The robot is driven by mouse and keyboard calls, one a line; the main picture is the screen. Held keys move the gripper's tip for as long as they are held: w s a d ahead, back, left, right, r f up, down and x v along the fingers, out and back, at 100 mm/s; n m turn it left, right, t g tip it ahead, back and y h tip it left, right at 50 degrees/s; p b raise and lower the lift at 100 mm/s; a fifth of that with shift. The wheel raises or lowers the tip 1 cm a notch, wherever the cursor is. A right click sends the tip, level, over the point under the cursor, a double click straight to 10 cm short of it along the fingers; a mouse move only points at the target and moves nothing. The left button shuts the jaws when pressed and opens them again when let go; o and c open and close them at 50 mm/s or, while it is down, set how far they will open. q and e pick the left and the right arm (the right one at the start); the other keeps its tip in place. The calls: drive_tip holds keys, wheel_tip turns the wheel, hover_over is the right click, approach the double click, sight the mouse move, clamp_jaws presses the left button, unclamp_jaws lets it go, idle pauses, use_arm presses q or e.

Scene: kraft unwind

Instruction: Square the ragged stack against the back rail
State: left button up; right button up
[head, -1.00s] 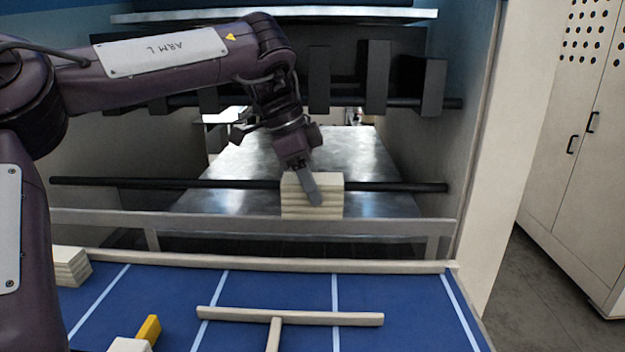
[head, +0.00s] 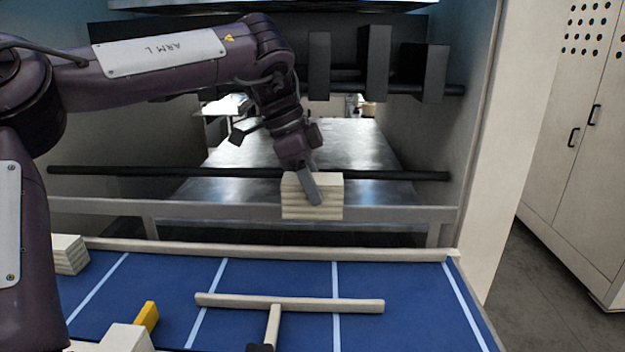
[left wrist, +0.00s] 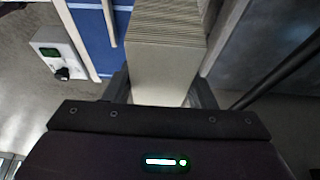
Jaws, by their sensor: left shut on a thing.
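A pale layered stack (head: 300,208) is held in my left gripper (head: 314,200), high in the middle of the head view, in line with the upper wooden bar. In the left wrist view the stack (left wrist: 165,50) fills the space between the two fingers (left wrist: 160,92), and its layer edges show as fine lines. A second pale layered stack (head: 70,254) sits at the left end of the blue table (head: 270,275), partly hidden by my arm. The back rail (head: 340,254) is a pale wooden strip along the table's far edge. My right gripper is not seen.
A T-shaped wooden tool (head: 345,305) lies on the table, front middle. A white block (head: 125,338) and a yellow piece (head: 147,315) are at the front left. Behind, a dark horizontal bar (head: 400,175) crosses above a metal sheet (head: 340,145). The table's right part is clear.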

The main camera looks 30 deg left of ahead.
sight(297, 216)
use_arm(q)
drive_tip(key=shift+f+b, duration=3.95)
drive_tip(key=shift+f, duration=2.3)
drive_tip(key=shift+s+d+f+b, duration=0.15)
drive_tip(key=shift+s+d+b, duration=0.25)
drive_tip(key=shift+s, duration=0.25)
drive_tip(key=o, duration=1.2)
drive_tip(key=shift+c, duration=0.2)
drive_tip(key=v, duration=0.7)
drive_tip(key=shift+s+r+p, duration=0.15)
drive_tip(key=shift+r+p, duration=0.2)
drive_tip(key=shift+r, duration=0.05)
